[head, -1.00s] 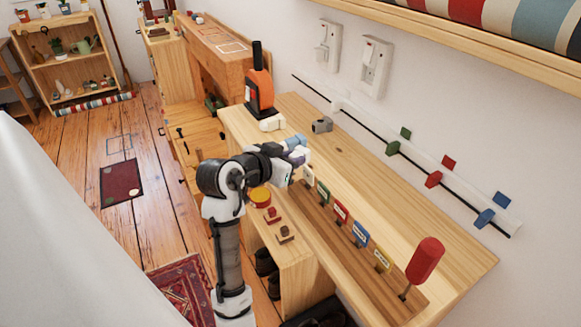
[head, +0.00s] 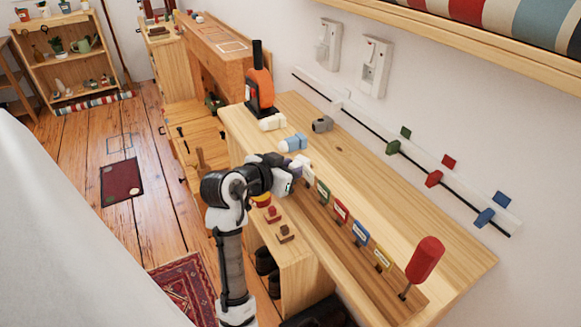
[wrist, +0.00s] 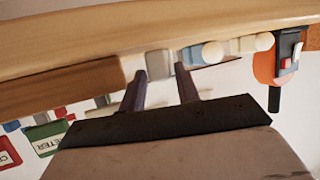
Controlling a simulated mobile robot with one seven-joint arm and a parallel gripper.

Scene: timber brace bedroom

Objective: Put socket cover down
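A light blue and white rounded piece (head: 293,143), which looks like the socket cover, rests on the wooden bench top (head: 350,165) near its left edge. My gripper (head: 303,163) is just in front of it, apart from it. In the wrist view, which is upside down, my gripper (wrist: 162,78) has its two dark fingers spread with nothing held between them. The blue and white piece (wrist: 205,53) shows there to the right of the fingers. A grey piece (wrist: 160,63) shows beyond the finger gap.
A cream piece (head: 272,122) and a grey cylinder (head: 322,124) lie farther back on the bench. An orange and black tool (head: 260,85) stands behind them. Coloured label cards (head: 341,211) and a red-handled screwdriver (head: 425,260) stand along the front. The bench's right side is clear.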

